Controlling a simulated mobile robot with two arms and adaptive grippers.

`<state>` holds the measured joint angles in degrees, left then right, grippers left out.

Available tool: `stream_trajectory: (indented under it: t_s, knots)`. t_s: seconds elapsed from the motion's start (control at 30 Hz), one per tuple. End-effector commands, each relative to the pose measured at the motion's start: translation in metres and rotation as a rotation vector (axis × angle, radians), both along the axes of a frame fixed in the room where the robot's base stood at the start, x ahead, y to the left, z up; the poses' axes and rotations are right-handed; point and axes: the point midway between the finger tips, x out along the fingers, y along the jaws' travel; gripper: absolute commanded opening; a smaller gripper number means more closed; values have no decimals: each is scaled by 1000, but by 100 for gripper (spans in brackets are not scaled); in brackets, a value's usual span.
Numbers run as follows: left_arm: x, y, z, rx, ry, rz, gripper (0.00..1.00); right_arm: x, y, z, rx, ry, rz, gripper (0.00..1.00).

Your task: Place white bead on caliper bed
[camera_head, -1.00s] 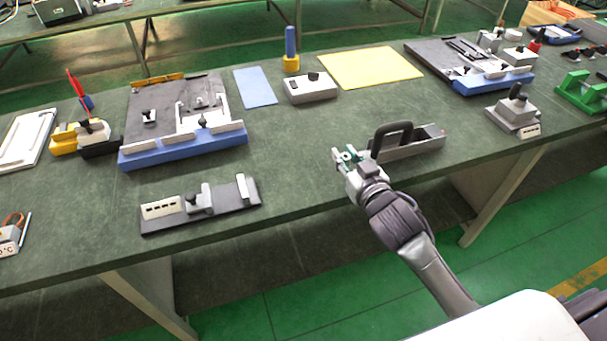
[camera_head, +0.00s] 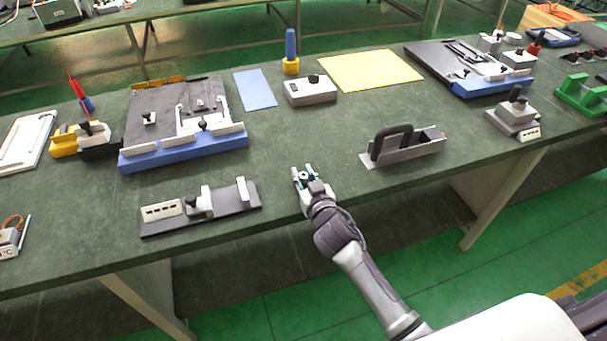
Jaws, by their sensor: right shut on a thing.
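The caliper bed (camera_head: 232,202) is a dark grey base near the table's front edge, left of the middle. It has a white block with dark slots at its left, a grey slider in the middle and a white upright jaw at its right end. My right gripper (camera_head: 304,173) is over the table's front part, to the right of the caliper bed and apart from it. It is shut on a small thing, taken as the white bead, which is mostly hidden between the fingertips. My left gripper is not in view.
A grey holder with a dark handle (camera_head: 402,148) stands to the right of my gripper. A blue-edged fixture board (camera_head: 183,150) lies behind the caliper bed. A grey box (camera_head: 310,92) stands farther back. The tabletop between gripper and caliper bed is clear.

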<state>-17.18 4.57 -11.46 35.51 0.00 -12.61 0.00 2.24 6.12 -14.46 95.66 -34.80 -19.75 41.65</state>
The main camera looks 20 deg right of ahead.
Motion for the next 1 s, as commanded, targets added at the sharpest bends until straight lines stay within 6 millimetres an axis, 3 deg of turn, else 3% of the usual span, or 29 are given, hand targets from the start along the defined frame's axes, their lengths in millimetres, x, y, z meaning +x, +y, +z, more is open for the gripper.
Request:
stream_trajectory:
  t_s: [0.27,0.3,0.43,0.83,1.0]
  knots:
    - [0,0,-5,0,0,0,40,0,0,-5,-1,0,0,5]
    - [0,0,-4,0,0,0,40,0,0,-4,-2,-1,0,27]
    - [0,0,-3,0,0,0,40,0,0,-4,-2,0,0,48]
    - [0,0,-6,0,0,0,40,0,-1,-4,-4,0,1,48]
    - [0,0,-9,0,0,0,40,-29,0,-2,1,1,0,48]
